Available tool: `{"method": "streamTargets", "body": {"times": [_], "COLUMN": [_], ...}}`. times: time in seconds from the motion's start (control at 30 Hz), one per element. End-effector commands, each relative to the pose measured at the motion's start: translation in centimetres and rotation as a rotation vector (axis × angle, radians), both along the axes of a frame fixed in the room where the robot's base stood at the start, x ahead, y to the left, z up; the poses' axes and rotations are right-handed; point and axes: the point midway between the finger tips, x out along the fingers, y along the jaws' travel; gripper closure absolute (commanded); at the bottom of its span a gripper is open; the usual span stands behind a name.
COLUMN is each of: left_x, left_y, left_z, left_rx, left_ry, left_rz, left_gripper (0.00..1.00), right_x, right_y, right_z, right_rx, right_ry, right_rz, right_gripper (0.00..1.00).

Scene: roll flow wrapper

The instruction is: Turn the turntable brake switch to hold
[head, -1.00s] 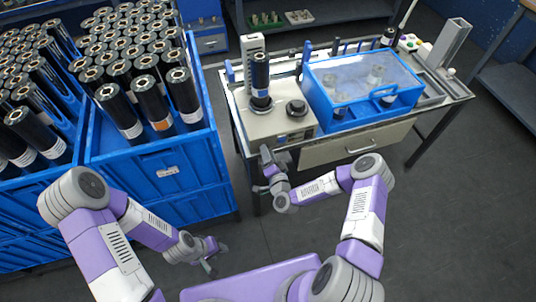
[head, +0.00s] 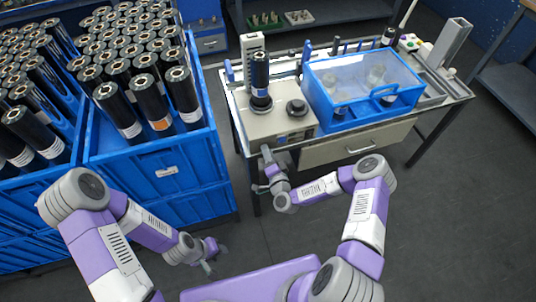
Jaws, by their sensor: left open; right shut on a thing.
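The turntable unit (head: 256,122) is a beige box at the left end of the workbench. A black roll (head: 260,75) stands upright on its turntable, beside a round black knob (head: 296,107). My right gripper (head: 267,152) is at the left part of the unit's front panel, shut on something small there. I take this to be the brake switch, but the fingers hide it, and its setting cannot be read. My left gripper (head: 210,262) is open and empty, low over the floor in front of the blue crates, well away from the unit.
A blue box with a clear lid (head: 365,75) stands right of the unit, above a drawer (head: 356,146). Blue crates (head: 165,165) packed with black rolls stand at the left. The floor (head: 440,220) at right is clear.

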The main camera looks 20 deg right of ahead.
Motion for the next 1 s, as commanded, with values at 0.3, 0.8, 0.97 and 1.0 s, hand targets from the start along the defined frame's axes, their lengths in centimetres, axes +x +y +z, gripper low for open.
{"method": "streamTargets", "body": {"times": [0.3,0.8,0.97,1.0], "left_x": [0.0,0.0,0.0,0.0], "left_y": [0.0,0.0,0.0,0.0], "left_z": [-2.1,-4.7,-5.2,-5.3], "left_rx": [0.000,0.000,0.000,0.000], "left_ry": [0.000,0.000,0.000,0.000], "left_rz": [0.000,0.000,0.000,0.000], "left_gripper": [0.57,0.57,0.57,0.57], "right_x": [-0.1,-0.1,-0.1,-0.1], "right_y": [0.0,0.1,0.1,0.1], "right_z": [-0.5,-0.7,-0.7,-0.7], "right_rx": [0.274,0.720,0.818,0.837], "right_ry": [0.011,0.027,0.030,0.032], "right_rz": [0.002,0.002,0.002,0.002], "right_gripper": [0.96,0.96,0.96,0.96]}}
